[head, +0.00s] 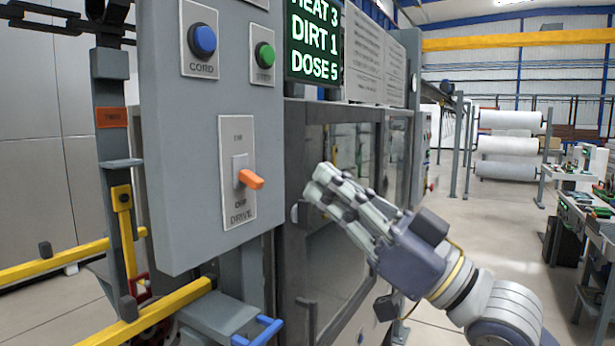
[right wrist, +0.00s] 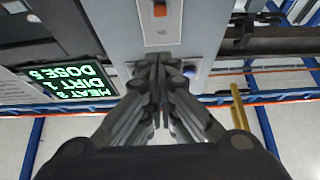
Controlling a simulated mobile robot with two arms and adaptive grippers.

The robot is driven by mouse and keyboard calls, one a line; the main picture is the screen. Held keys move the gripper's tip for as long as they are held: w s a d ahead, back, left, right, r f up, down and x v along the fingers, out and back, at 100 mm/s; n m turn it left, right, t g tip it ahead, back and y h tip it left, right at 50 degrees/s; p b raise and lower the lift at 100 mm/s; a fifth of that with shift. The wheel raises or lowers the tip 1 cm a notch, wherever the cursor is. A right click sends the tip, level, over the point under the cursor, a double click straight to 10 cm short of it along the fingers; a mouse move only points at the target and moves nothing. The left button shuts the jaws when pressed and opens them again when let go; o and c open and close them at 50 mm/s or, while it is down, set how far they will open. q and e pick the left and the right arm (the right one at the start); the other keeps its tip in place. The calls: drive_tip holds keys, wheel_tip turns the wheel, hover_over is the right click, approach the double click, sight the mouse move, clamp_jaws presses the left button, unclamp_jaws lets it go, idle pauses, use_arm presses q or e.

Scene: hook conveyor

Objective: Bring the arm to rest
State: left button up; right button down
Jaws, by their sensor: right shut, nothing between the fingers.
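My right gripper (head: 324,184) is in front of the dark-framed machine, just right of the grey control panel (head: 190,130). Its fingers are together with nothing between them, and they point up and left toward the panel. My right arm comes in from the lower right. In the right wrist view the closed fingers (right wrist: 158,62) reach toward the panel face, hiding part of it; I cannot tell the gap, but no contact shows. The panel's orange drive lever (head: 251,179) is left of the fingertips in the head view. My left gripper is not in view.
Yellow rails (head: 150,315) stick out at lower left. White rolls (head: 510,145) and a workbench (head: 585,205) stand right, beyond open floor.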

drive_tip(key=shift+s+d+f, duration=0.35)
drive_tip(key=shift+d, duration=0.05)
